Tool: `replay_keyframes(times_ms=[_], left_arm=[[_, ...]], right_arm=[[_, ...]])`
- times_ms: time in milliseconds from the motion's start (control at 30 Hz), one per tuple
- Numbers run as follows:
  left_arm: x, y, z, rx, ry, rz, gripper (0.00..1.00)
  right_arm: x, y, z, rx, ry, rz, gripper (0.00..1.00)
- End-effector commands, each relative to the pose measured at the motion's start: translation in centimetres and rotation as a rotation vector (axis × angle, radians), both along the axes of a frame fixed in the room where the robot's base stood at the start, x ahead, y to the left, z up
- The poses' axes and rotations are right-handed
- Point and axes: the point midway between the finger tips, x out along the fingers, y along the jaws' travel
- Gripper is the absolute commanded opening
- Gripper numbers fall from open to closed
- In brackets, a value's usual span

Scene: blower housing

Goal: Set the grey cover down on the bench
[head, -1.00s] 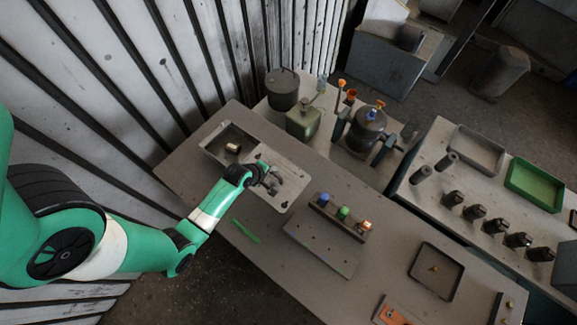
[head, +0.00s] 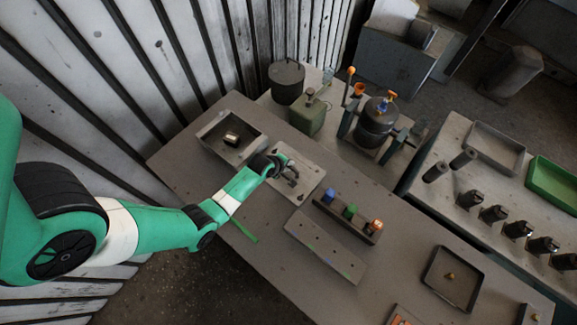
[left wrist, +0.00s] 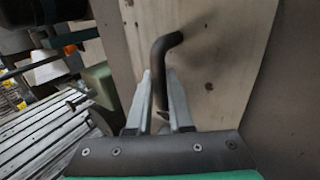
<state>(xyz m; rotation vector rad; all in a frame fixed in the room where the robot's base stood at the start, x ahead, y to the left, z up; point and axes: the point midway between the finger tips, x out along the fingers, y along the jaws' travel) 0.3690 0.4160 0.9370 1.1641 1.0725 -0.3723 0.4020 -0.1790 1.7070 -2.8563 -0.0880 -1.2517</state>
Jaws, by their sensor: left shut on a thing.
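The grey cover (head: 312,178) is a flat, light plate with a dark bent handle. In the head view it lies flat, between the open grey box and the peg rack; I cannot tell whether it touches the bench (head: 190,172) or is just above it. My left gripper (head: 287,173) is shut on the handle. In the left wrist view my left gripper (left wrist: 162,90) has its fingers on both sides of the dark handle (left wrist: 164,48), with the cover's face (left wrist: 222,50) behind. The fingers partly hide the handle's lower end. My right gripper is not in view.
The open grey box (head: 212,148) holds a metallic part (head: 232,138). A rack (head: 326,211) with coloured pegs stands right of the cover. A green strip (head: 245,232) lies near the front edge. A green can (head: 308,118) and dark pot (head: 287,82) stand behind.

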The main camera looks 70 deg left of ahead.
Motion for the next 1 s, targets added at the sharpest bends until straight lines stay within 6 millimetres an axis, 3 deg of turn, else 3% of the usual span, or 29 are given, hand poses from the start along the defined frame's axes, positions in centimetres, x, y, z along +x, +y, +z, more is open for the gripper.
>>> replay_keyframes(times_ms=[167, 200, 333, 733, 867, 1000], left_arm=[[0.0, 0.0, -0.4, 0.000, -0.001, 0.000, 0.00], [0.0, 0.0, -0.2, 0.000, 0.000, 0.000, 0.26], [0.0, 0.0, -0.2, 0.000, 0.001, 0.000, 0.49], [-0.3, -0.2, 0.7, 0.000, 0.000, 0.000, 0.49], [-1.5, -0.8, 2.9, 0.000, -0.001, 0.000, 0.49], [-3.3, -1.8, 6.6, 0.000, 0.001, 0.000, 0.49]], right_arm=[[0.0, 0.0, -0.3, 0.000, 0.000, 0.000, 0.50], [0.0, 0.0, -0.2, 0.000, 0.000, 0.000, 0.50], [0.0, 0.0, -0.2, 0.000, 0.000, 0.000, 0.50], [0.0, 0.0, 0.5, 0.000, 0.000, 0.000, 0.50], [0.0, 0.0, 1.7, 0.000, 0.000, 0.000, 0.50], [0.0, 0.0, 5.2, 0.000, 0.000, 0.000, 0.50]])
